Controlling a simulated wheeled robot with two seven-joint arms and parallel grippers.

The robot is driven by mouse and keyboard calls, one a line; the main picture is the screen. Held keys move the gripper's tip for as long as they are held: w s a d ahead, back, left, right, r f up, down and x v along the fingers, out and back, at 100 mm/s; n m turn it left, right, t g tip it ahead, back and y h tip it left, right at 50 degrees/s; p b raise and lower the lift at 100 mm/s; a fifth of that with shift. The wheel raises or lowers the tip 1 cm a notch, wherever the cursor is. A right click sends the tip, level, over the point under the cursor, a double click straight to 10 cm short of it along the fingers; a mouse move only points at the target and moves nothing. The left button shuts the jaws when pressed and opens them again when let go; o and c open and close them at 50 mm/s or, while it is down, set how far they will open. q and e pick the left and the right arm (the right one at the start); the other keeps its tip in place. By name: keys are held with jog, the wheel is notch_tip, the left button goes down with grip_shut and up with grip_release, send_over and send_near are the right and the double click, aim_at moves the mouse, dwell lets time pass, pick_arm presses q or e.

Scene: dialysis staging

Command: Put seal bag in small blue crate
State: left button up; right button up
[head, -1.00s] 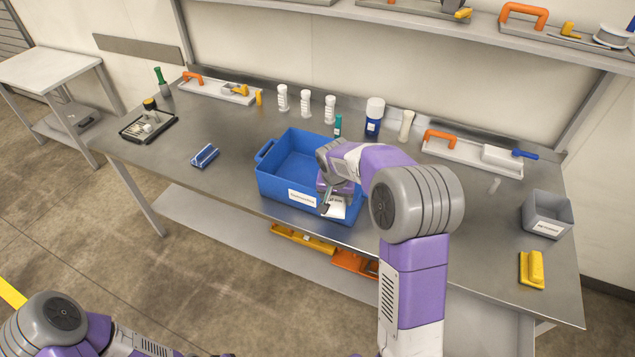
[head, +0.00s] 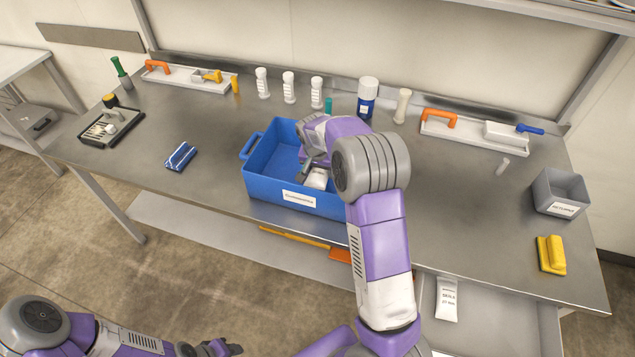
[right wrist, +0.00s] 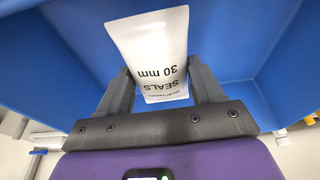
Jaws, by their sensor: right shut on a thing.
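The seal bag (head: 317,179) is a white pouch; in the right wrist view its label (right wrist: 155,45) reads "SEALS 30 mm". My right gripper (head: 309,172) is shut on it, with a finger on each side (right wrist: 160,82). The small blue crate (head: 262,187) stands on the steel table with a white label on its front. The bag and gripper are inside its opening, near the front right; I cannot tell if the bag touches the floor. Blue walls (right wrist: 50,55) surround the bag in the wrist view. My left gripper (head: 215,348) is low at the bottom edge, its fingers unclear.
Another white labelled bag (head: 447,298) lies below the tabletop on the right. A grey bin (head: 545,190) and yellow block (head: 551,255) stand at the right.

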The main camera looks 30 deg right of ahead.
aim_at(318, 173)
jog(key=shift+w+f+b, duration=0.1)
jog(key=shift+f+b, duration=0.45)
jog(key=shift+f, duration=2.4)
jog(key=shift+f, duration=0.1)
jog(key=o, duration=0.6)
jog(key=shift+f, duration=0.15)
jog(key=o, duration=0.5)
jog(key=shift+r, duration=0.2)
jog(key=shift+a+r, duration=0.1)
jog(key=shift+r, duration=0.25)
jog(key=p+v, duration=0.2)
jog(key=v, duration=0.9)
jog(key=shift+r, duration=0.2)
